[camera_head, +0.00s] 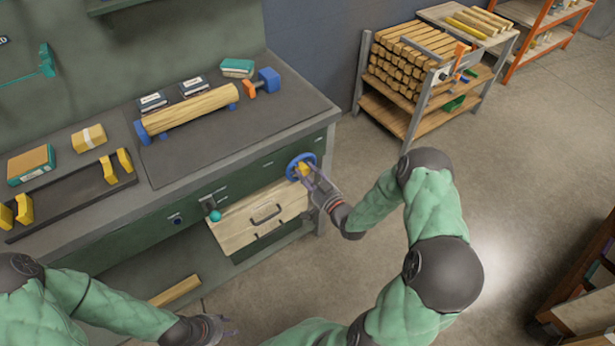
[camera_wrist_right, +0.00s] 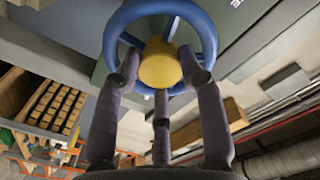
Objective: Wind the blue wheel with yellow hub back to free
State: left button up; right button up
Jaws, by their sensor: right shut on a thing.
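The blue wheel (camera_head: 291,164) with its yellow hub (camera_head: 303,170) is on the front of the green workbench, near its right end. In the right wrist view the blue wheel (camera_wrist_right: 208,40) fills the top middle, with the yellow hub (camera_wrist_right: 160,66) at its centre. My right gripper (camera_head: 313,181) is at the wheel, its fingers (camera_wrist_right: 162,85) shut around the yellow hub, reaching inside the rim. My left gripper (camera_head: 216,328) is low at the bottom of the head view, away from the bench front and apart from the wheel; its finger opening is too small to judge.
A round wooden bar (camera_head: 190,108) lies in blue supports on the bench top. A rack of timber (camera_head: 405,65) stands behind at right. The floor right of the bench is open.

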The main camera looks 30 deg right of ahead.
jog(key=n+b, duration=0.1)
jog(key=n, duration=0.3)
jog(key=shift+b, duration=0.35)
jog(key=shift+n+b, duration=0.35)
jog(key=shift+n, duration=1.25)
jog(key=o, duration=1.2)
jog(key=shift+c, duration=0.2)
jog(key=shift+s, duration=0.1)
jog(key=s, duration=1.1)
jog(key=shift+s+d, duration=0.4)
jog(key=shift+d, duration=0.05)
